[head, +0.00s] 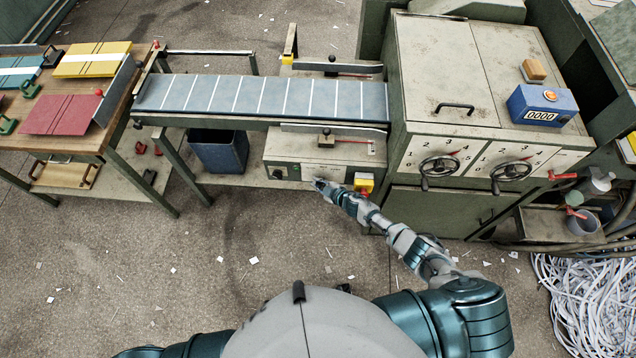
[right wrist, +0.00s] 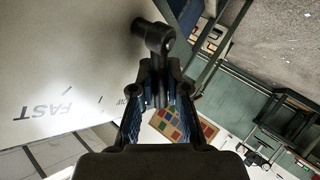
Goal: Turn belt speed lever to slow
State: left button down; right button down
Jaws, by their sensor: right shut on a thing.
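The belt speed lever (right wrist: 154,38) is black, with a thick round end, and shows in the right wrist view against a pale panel (right wrist: 70,60). The panel carries the word FAST (right wrist: 52,110), upside down, and a partly hidden word ending in OW beside my gripper. My right gripper (right wrist: 160,78) is shut on the lever's narrow part, between its blue-padded fingers. In the head view my right gripper (head: 320,184) is at the front of the control box (head: 300,150) under the conveyor, and the lever is hidden there. My left gripper is not in view.
The conveyor belt (head: 260,97) runs above the box to the large machine (head: 440,75). A yellow and red switch (head: 363,182) sits just right of my right gripper. A dark bin (head: 218,150) stands left of the box. The floor in front is open, with paper scraps.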

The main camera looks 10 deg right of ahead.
jog(key=shift+s+f, duration=0.15)
jog(key=c, duration=1.4)
grip_release()
jog(key=shift+a, duration=0.1)
jog(key=v, duration=1.1)
jog(key=shift+s+d+r, duration=0.2)
jog(key=shift+d, duration=0.1)
